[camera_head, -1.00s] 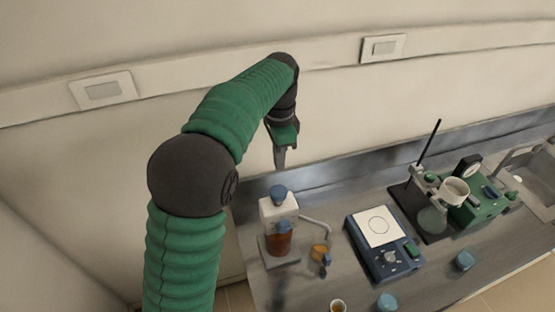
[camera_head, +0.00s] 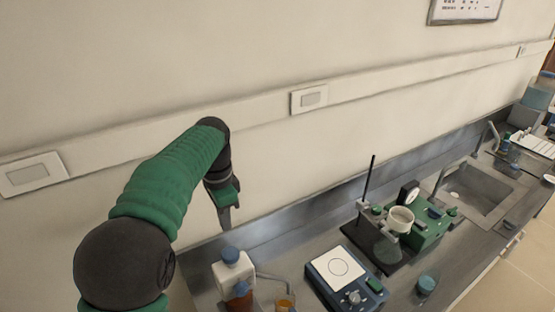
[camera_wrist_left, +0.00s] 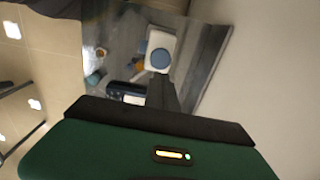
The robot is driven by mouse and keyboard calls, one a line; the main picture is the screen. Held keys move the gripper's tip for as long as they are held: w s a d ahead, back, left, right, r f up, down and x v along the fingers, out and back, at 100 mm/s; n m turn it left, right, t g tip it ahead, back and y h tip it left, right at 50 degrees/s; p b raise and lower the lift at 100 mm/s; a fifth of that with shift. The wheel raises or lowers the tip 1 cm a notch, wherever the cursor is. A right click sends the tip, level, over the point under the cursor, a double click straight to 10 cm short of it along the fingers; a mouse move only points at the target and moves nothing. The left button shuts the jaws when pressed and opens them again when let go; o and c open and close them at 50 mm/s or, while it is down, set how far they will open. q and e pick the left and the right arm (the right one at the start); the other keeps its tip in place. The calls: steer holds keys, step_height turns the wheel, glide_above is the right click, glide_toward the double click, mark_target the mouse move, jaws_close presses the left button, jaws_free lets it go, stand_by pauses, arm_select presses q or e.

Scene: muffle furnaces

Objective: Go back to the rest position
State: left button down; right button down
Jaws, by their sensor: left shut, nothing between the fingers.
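My left arm comes in from the left of the head view, with its green sleeve and dark joints. My left gripper (camera_head: 226,222) points down, shut and empty, in front of the back wall and above the left end of the bench. A bottle with a blue cap and amber liquid (camera_head: 233,277) stands on the bench below it. In the left wrist view the gripper's dark fingers (camera_wrist_left: 162,88) are together, and the bottle's blue cap (camera_wrist_left: 160,58) shows just beyond them. My right gripper is in neither view.
The grey bench (camera_head: 290,250) runs along the wall. On it are a blue device with a white plate (camera_head: 340,268), a green pump set with a white cup (camera_head: 400,219), a blue-capped jar (camera_head: 426,284) and a sink (camera_head: 475,195). Wall sockets (camera_head: 309,98) sit above.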

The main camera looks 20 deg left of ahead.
arm_select(q)
steer(key=s+d+f+n+t, duration=0.1)
steer(key=s+d+f+n, duration=0.35)
steer(key=s+f, duration=0.35)
steer(key=s+d+f+n+t, duration=0.25)
steer(key=s+d+f, duration=0.25)
steer(key=s+f, duration=0.3)
step_height(320, 180, down, 15)
steer(key=n+b, duration=0.1)
steer(key=b, duration=1.3)
steer(key=shift+s+d+g, duration=0.2)
steer(key=shift+s+g, duration=0.05)
steer(key=shift+g, duration=0.2)
steer(key=shift+s, duration=0.1)
